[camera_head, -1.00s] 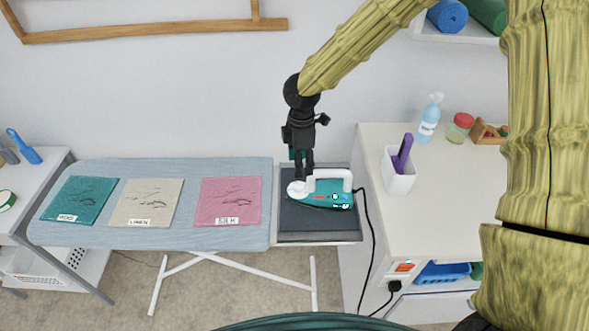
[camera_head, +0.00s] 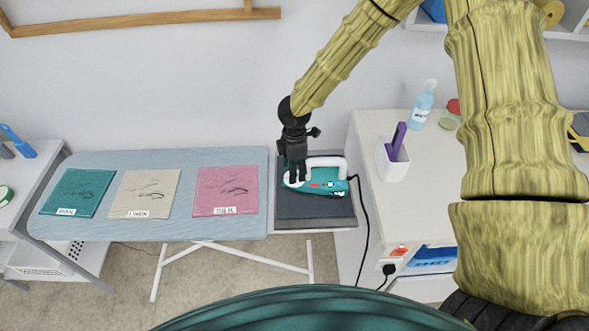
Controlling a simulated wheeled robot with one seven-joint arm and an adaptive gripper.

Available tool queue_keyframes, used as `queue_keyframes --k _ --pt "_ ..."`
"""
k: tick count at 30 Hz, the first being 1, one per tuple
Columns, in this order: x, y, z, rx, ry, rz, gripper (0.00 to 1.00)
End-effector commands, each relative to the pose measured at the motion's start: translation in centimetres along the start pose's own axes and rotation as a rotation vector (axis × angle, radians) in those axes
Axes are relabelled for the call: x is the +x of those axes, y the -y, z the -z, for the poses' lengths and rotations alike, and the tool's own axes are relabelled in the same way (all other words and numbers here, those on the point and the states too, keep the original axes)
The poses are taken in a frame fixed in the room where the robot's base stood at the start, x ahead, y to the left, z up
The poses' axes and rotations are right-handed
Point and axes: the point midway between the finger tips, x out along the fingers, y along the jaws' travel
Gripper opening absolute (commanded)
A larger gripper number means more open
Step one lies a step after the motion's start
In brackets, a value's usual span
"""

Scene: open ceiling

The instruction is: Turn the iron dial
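The teal iron (camera_head: 330,187) with a white handle lies on the dark grey rest (camera_head: 315,211) at the right end of the ironing board. Its round white dial (camera_head: 293,180) is at the iron's left end, partly hidden behind my fingers. My gripper (camera_head: 297,178) points down with its black fingertips at the dial, left of the handle. The fingers look close together, but whether they hold the dial is too small to tell.
The ironing board (camera_head: 150,235) holds a teal, a beige and a pink cloth (camera_head: 225,190), each labelled. A white cabinet (camera_head: 420,205) to the right carries a white cup (camera_head: 392,163) and a spray bottle (camera_head: 421,105). The iron's black cord (camera_head: 365,225) runs down beside the cabinet.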

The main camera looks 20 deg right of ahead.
Motion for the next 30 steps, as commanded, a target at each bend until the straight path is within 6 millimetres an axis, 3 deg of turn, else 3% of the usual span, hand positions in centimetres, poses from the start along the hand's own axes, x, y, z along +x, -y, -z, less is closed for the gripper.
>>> queue_keyframes --k 7,17,25,30 --pt "1.4 0.0 0.0 -0.001 0.001 0.0 0.51" --pt "1.7 0.0 0.0 0.0 0.0 0.0 0.51" --pt "1.6 0.0 0.0 0.0 0.0 0.0 0.06" --pt "1.7 0.0 0.0 0.008 0.001 0.0 0.04"
